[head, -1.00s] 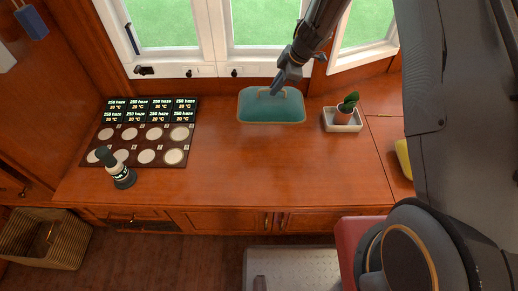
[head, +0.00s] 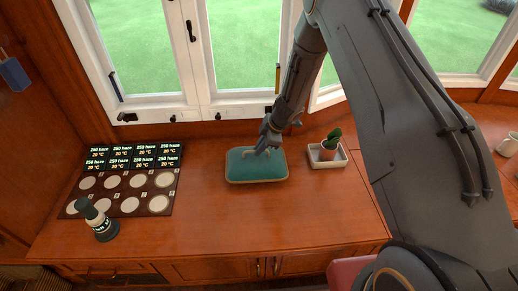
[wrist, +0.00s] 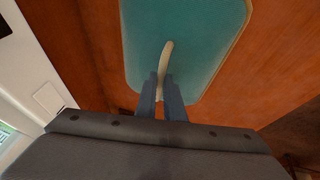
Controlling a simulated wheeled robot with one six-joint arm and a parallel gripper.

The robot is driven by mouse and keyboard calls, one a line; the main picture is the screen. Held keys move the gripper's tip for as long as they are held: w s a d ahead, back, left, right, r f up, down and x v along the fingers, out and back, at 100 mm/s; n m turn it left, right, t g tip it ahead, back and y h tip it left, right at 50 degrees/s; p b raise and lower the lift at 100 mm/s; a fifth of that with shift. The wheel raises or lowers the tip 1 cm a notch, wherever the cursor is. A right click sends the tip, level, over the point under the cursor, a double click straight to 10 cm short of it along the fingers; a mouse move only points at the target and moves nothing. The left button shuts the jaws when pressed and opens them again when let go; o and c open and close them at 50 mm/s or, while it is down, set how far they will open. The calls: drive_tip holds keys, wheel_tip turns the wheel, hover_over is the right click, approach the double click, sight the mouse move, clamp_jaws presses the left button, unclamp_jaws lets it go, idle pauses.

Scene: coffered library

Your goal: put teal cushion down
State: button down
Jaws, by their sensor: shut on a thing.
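The teal cushion (head: 256,169) is a flat, rounded rectangle with a pale trim and a pale strap or handle on top. In the head view it is at the middle of the wooden counter (head: 225,215), near the window side. My gripper (head: 264,150) is over its back part. In the wrist view the cushion (wrist: 190,35) fills the upper middle, and my gripper's two blue-grey fingers (wrist: 162,95) are shut on the curved pale handle (wrist: 166,60). Whether the cushion's underside touches the counter is hard to tell.
A potted plant (head: 331,143) in a white tray (head: 327,156) stands close right of the cushion. A dark panel with pale discs (head: 126,180) and a dark bottle-like item (head: 99,221) are at left. The window (head: 200,60) rises behind. The counter's front middle is clear.

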drive_tip(key=shift+f, duration=0.1)
drive_tip(key=c, duration=1.9)
unclamp_jaws()
drive_tip(key=shift+o, duration=0.2)
drive_tip(key=s+d+r+m+t+h, duration=0.15)
drive_tip(key=d+r+m, duration=0.35)
drive_tip(key=r, duration=0.6)
drive_tip(key=s+d+r+m+t+h, duration=0.1)
drive_tip(key=d+r+m+t+h, duration=0.15)
drive_tip(key=d+r, duration=0.7)
drive_tip(key=s+d+r+m+g+h, duration=0.1)
drive_tip(key=s+d+r+m, duration=0.2)
drive_tip(key=s, duration=0.5)
drive_tip(key=s+r+m+g+h, duration=0.1)
drive_tip(key=s+r+m+g, duration=0.1)
drive_tip(key=s+m, duration=0.35)
drive_tip(key=s+a+m+g+y, duration=0.1)
drive_tip(key=s+a+m+g, duration=0.1)
drive_tip(key=s, duration=1.4)
drive_tip(key=shift+s+a+r+m+g+b, duration=0.2)
drive_tip(key=shift+s+a+m+g+b, duration=0.2)
drive_tip(key=shift+a, duration=0.4)
